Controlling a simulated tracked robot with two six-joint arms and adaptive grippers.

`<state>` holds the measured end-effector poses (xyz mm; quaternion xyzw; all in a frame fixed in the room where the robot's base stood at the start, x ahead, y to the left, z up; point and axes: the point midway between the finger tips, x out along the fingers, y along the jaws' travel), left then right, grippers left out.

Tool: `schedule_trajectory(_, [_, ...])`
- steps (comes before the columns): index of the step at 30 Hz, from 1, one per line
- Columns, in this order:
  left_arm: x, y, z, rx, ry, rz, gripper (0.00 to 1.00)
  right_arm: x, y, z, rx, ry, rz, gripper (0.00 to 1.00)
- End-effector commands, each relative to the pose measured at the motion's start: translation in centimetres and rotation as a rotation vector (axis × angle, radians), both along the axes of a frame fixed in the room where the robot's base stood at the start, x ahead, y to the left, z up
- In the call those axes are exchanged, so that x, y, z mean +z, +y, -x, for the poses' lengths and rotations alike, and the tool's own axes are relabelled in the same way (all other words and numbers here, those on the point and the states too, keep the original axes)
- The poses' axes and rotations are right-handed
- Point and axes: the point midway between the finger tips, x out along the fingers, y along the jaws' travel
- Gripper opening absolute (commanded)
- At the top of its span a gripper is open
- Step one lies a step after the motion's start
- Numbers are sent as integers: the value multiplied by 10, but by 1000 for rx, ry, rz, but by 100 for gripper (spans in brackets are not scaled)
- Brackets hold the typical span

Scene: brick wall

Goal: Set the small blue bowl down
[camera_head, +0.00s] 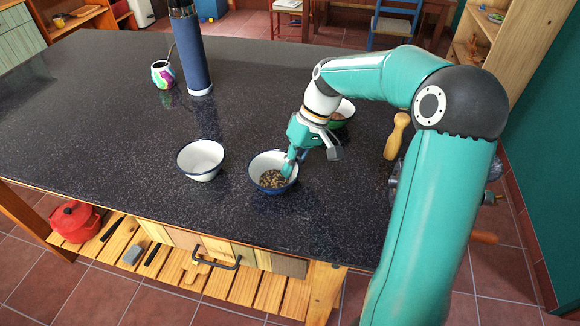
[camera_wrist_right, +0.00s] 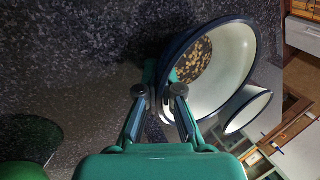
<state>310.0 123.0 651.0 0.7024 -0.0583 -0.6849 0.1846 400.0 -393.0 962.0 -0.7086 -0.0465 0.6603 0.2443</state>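The small blue bowl (camera_head: 260,185), white inside with a dark rim and blue outside, holds brown and tan bits. It stands upright at the counter's front middle; I cannot tell whether its base touches the top. My right gripper (camera_head: 290,166) reaches its right rim from above. In the right wrist view the two fingers (camera_wrist_right: 163,105) straddle the wall of the bowl (camera_wrist_right: 232,62) and look closed on it. The fingertips are partly hidden by the bowl in that view. My left gripper is in neither view.
An empty white bowl (camera_head: 201,160) stands just left. A green bowl (camera_head: 343,112) is partly behind my right arm. A blue bottle (camera_head: 190,50) and a colourful cup (camera_head: 162,74) stand farther back. A wooden-handled item (camera_head: 396,136) is at right. Bare dark counter (camera_head: 90,110) lies left.

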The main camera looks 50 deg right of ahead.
Motion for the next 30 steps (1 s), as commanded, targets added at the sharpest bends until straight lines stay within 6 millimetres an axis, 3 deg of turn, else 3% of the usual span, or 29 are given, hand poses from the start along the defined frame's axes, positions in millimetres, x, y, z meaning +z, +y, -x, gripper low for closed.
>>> schedule_trajectory(6, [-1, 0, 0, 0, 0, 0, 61, -1, 0, 0, 0, 0, 0, 0])
schedule_trajectory(7, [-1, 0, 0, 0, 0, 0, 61, -1, 0, 0, 0, 0, 0, 9])
schedule_trajectory(9, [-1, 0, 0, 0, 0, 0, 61, 0, 0, 0, 0, 0, 0, 17])
schedule_trajectory(20, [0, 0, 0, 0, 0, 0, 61, 3, -1, 0, 0, -1, 0, 17])
schedule_trajectory(25, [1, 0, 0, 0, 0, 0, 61, 20, -8, 2, -1, -2, 2, 17])
schedule_trajectory(30, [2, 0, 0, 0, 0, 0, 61, 51, -21, 5, -2, -4, 2, 17])
